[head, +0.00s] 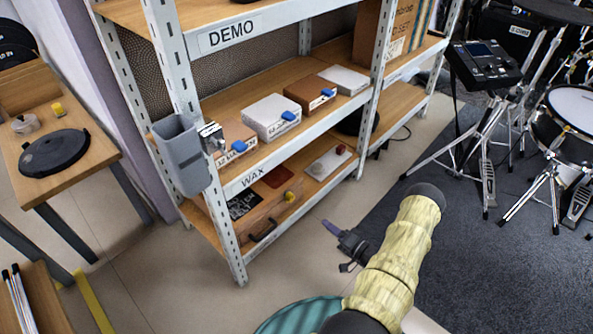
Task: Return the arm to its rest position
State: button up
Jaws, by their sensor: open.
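My arm (393,258), in a pale yellow sleeve, rises from the bottom edge to a dark rounded joint at its top. My gripper (334,230) shows to the left of the sleeve as a small dark body with a purplish finger pointing up and left. It is open, and I see nothing held in it. It is in front of the shelf unit, over the light floor in the picture. The arm's link between the joint and the gripper is mostly hidden behind the sleeve.
A metal shelf unit (218,212) with wooden shelves holds several small boxes. A grey bin (181,155) hangs on its left post. A wooden table (98,150) with a black pad (54,153) is at left. Drums (574,106) and stands are at right. Bare floor (165,268) lies in front.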

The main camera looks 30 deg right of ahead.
jog(key=shift+r, duration=0.1)
jog(key=w+a+r+n+g+h+p, duration=0.2)
jog(key=w+r+n+g+h, duration=0.15)
jog(key=w+r, duration=0.45)
jog(key=w+a+r+n+g+h+p, duration=0.1)
jog(key=w+a+r+n+g+h, duration=0.2)
jog(key=r, duration=0.8)
jog(key=s+a+r+n+g+p, duration=0.15)
jog(key=s+a+r+g, duration=0.5)
jog(key=r, duration=0.65)
jog(key=s+a+r+n+g+p, duration=0.1)
jog(key=s+a+r, duration=0.3)
jog(key=s+a, duration=0.25)
jog(key=s+a+r+p, duration=0.1)
jog(key=s+a+r, duration=0.2)
jog(key=s+a, duration=0.4)
jog(key=w+p+v, duration=0.2)
jog(key=p+v, duration=1)
jog(key=w+r+p+v, duration=0.1)
jog(key=w+p+v, duration=0.2)
jog(key=p+v, duration=0.9)
jog(key=w+d+r+p+v, duration=0.1)
jog(key=w+p+v, duration=0.2)
jog(key=p+v, duration=1)
jog(key=shift+d+r+p, duration=0.25)
jog(key=shift+d+p, duration=0.2)
jog(key=shift+p, duration=0.2)
